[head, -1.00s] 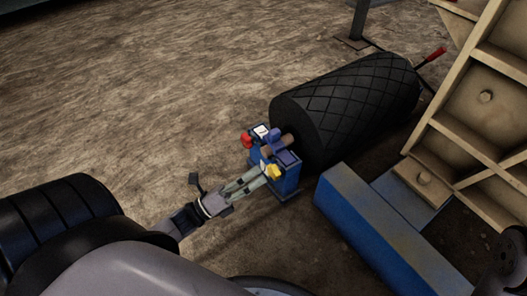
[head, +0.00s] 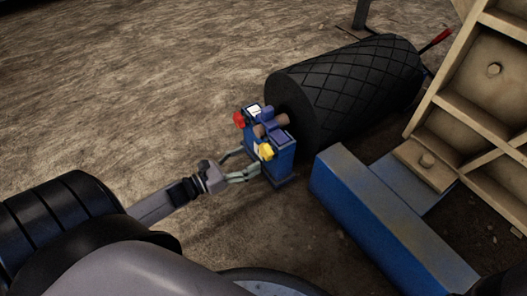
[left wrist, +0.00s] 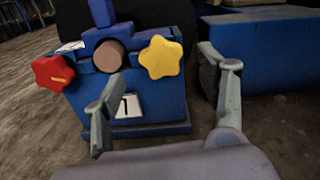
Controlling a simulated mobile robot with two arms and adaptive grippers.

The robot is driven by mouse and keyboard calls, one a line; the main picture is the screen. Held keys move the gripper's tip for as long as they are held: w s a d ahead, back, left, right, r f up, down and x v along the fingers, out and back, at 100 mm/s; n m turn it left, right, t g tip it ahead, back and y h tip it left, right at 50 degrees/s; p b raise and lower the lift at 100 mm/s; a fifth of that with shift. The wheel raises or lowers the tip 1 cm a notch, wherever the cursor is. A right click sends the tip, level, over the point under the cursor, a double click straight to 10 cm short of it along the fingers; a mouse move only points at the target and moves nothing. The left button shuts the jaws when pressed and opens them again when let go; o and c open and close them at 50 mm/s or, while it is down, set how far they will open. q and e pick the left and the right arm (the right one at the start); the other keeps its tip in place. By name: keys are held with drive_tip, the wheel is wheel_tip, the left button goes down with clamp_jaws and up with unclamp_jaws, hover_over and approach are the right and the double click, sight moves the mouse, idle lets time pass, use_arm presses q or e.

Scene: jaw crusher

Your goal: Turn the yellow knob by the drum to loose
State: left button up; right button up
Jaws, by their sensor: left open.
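The yellow star-shaped knob (head: 266,151) is on the near right of a blue bearing block (head: 281,160) at the end of the black drum (head: 345,90). In the left wrist view the yellow knob (left wrist: 161,57) shows face-on, up and to the right of a white label with a "1" on the block (left wrist: 150,108). My left gripper (head: 241,165) is open and empty, just short of the block. In the left wrist view its fingers (left wrist: 160,85) stand apart, one on each side of the knob's position, with clear space around the knob. My right gripper is not seen.
A red knob (head: 239,119) sits on the block's other side, and it also shows in the left wrist view (left wrist: 53,72). A blue beam (head: 385,225) and a beige ribbed frame (head: 480,110) stand to the right. Bare ground lies to the left.

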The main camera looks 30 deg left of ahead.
sight(263, 151)
use_arm(q)
drive_tip(key=b+x, duration=0.2)
drive_tip(key=x, duration=0.4)
drive_tip(key=shift+w+d, duration=0.15)
drive_tip(key=shift+w, duration=0.15)
drive_tip(key=c, duration=1.1)
drive_tip(key=shift+c, duration=0.2)
